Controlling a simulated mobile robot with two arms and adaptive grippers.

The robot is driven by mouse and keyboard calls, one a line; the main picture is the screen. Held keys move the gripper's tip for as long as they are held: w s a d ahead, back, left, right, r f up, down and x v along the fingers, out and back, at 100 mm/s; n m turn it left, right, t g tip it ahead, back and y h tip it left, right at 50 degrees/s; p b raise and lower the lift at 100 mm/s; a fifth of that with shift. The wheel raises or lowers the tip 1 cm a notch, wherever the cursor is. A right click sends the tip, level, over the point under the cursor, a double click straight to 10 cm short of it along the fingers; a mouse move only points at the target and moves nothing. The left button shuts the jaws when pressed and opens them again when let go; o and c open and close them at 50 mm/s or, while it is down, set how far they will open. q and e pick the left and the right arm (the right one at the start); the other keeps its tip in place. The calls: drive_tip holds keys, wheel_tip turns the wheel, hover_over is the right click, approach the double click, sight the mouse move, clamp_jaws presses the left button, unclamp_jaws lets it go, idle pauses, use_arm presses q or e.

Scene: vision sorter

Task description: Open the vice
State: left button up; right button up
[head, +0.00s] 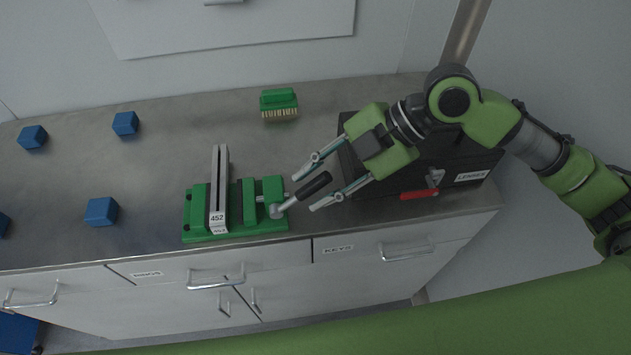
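A green vice (247,210) stands near the front edge of the metal counter. A grey bar-shaped part (219,185) with a label reading 452 stands upright between its jaws. The vice's handle has a black grip (314,185) that points up and to the right from the vice's right end. My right gripper (305,190) is open, with its fingers on either side of the black grip. I cannot tell whether they touch it. My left gripper is not in view.
Several blue cubes (101,211) lie on the left of the counter (150,180). A green brush (279,103) lies behind the vice. A black box (455,165) with a red handle (419,194) stands under my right arm. Drawers with metal handles are below the front edge.

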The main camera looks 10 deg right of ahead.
drive_tip(key=v, duration=1.1)
drive_tip(key=shift+d+r, duration=0.3)
drive_tip(key=shift+f, duration=0.1)
